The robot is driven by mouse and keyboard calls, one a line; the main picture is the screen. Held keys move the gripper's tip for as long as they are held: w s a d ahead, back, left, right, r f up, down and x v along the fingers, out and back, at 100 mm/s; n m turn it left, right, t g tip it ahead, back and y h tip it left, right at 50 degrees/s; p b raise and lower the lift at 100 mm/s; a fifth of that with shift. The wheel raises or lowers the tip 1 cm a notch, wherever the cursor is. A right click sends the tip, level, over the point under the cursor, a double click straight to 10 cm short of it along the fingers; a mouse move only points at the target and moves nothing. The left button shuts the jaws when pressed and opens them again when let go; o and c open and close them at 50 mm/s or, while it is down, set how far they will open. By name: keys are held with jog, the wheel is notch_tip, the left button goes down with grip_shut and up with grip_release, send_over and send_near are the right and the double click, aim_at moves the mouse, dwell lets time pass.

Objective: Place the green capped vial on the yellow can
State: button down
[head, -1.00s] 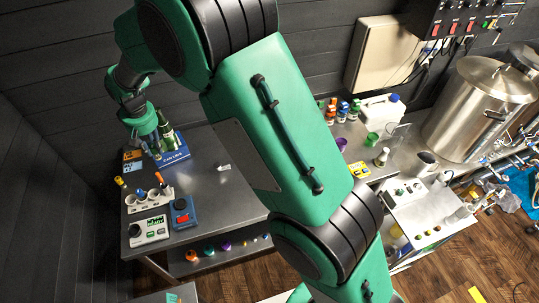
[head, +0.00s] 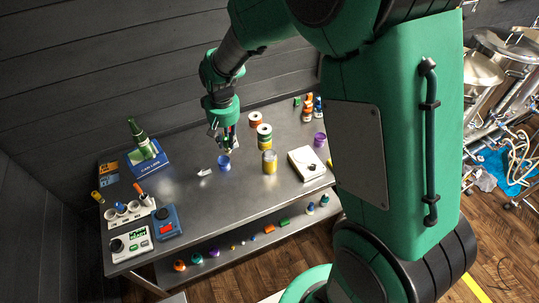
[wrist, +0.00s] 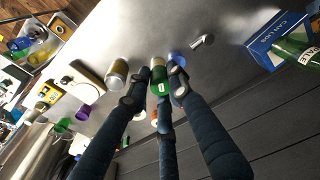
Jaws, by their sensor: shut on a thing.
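My gripper (head: 224,148) hangs above the steel table, just over or behind a blue cup (head: 223,163). In the wrist view my gripper (wrist: 158,92) has its fingers closed around a green vial (wrist: 159,76) with a pale label. The vial is mostly hidden by the fingers in the head view. The yellow can (head: 269,164), with a silvery top, stands upright on the table to the right of my gripper. It also shows in the wrist view (wrist: 118,74), left of the fingers and apart from them.
A can with a white top and green band (head: 264,131) and a red one (head: 255,119) stand behind the yellow can. A white flat device (head: 310,163) is to the right. A blue box (head: 148,158) with a green bottle is left.

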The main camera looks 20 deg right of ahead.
jog(key=s+d+f+m, duration=0.2)
jog(key=s+d+m, duration=0.1)
jog(key=s+d, duration=1.15)
jog(key=shift+w+d+f+b, duration=0.1)
jog(key=shift+w+f+b, duration=0.15)
jog(key=shift+f, duration=1.05)
jog(key=shift+w+f+b, duration=0.15)
jog(key=shift+w+f, duration=0.05)
jog(key=shift+f, duration=1.05)
jog(key=shift+w, duration=0.2)
send_over(270, 154)
jog(key=shift+f+p, duration=0.3)
jog(key=shift+f, duration=0.45)
jog(key=shift+f, duration=1.75)
jog(key=shift+f, duration=0.1)
